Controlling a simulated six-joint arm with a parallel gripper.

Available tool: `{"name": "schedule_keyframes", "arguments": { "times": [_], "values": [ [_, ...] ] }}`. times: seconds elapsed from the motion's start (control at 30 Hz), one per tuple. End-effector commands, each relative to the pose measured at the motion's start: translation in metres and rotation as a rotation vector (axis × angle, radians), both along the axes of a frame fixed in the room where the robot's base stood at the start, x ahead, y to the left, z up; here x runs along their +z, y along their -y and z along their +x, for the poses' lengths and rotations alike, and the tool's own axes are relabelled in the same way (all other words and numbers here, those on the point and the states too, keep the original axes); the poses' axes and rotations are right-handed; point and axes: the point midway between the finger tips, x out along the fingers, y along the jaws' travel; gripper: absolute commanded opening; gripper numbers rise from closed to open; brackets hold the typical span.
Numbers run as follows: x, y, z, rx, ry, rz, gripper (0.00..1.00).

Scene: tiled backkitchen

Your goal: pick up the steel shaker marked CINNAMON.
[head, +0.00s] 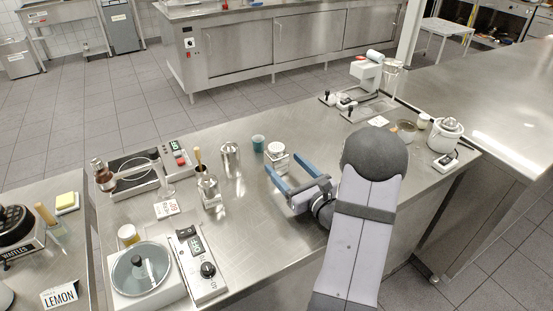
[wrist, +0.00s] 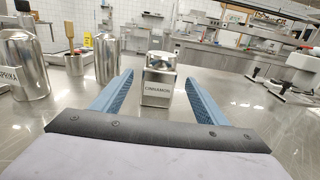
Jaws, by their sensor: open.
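The steel shaker marked CINNAMON (wrist: 156,88) stands upright on the steel table, its label facing my wrist camera. In the head view this squat shaker (head: 277,149) stands close by my fingertips, partly hidden by the far blue finger. My gripper (head: 276,162) is open and empty, low over the table. In the wrist view the shaker shows in the gap between the two blue fingers of my gripper (wrist: 159,79), roughly centred, with bare table on both sides of it. I see no finger touching it.
A steel shaker marked PRIKA, its label cut off, (wrist: 25,68) and a plain steel canister (wrist: 106,58) stand to the left. A teal cup (head: 258,143) is just left of the shaker. A control box (head: 203,265) and scale stand nearer. Table right of the shaker is clear.

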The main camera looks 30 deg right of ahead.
Motion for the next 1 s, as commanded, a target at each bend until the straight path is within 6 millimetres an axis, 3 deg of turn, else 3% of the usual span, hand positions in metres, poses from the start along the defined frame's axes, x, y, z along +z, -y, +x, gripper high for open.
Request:
{"name": "schedule_keyframes", "arguments": {
  "times": [0.27,0.63,0.93,0.97,1.0],
  "values": [
    [0.001,-0.001,0.010,0.003,0.000,0.001,0.67],
    [0.001,-0.003,0.051,0.003,0.000,0.001,0.67],
    [0.000,-0.003,0.055,0.000,0.000,0.001,0.67],
    [0.000,-0.003,0.055,0.000,0.000,0.001,0.65],
    [0.000,-0.003,0.055,0.000,0.000,0.001,0.55]
  ]
}}
